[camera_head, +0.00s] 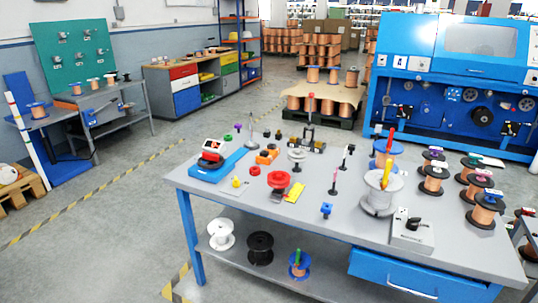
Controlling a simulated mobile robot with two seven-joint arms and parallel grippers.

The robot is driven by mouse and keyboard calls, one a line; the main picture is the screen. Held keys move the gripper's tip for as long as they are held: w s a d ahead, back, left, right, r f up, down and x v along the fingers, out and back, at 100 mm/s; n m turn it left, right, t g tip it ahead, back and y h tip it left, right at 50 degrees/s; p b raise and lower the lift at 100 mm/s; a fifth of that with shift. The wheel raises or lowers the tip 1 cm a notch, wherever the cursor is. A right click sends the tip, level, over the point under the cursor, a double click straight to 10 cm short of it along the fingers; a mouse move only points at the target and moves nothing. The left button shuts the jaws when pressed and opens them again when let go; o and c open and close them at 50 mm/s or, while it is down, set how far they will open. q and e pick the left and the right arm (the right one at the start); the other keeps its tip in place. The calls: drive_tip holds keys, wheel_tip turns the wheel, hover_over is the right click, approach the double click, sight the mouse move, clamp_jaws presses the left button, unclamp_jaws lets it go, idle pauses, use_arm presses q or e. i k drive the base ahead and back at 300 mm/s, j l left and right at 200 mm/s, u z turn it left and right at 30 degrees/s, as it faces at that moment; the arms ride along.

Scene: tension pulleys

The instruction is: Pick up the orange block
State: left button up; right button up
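Orange block-like pieces (265,158) sit on the grey workbench (335,225), left of its middle and toward the back. They are small in the head view, and I cannot tell whether they are one block or two touching. They lie right of the blue tray with the red-and-white device (213,151) and behind a red ring (255,171). Neither of my grippers shows in the head view.
A red spool (278,181), a yellow piece (238,182) and a yellow card (294,192) lie in front of the orange pieces. Thin upright stands (336,178) are to the right. Large spools (381,192) crowd the bench's right side.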

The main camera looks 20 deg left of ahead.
sight(267, 156)
drive_tip(key=i+j+z, duration=0.2)
drive_tip(key=j, duration=0.3)
drive_tip(key=i+j+z, duration=0.2)
drive_tip(key=j, duration=0.3)
drive_tip(key=j+z, duration=0.2)
drive_tip(key=j, duration=0.3)
drive_tip(key=i+j+z, duration=0.15)
drive_tip(key=j, duration=0.4)
drive_tip(key=k, duration=0.05)
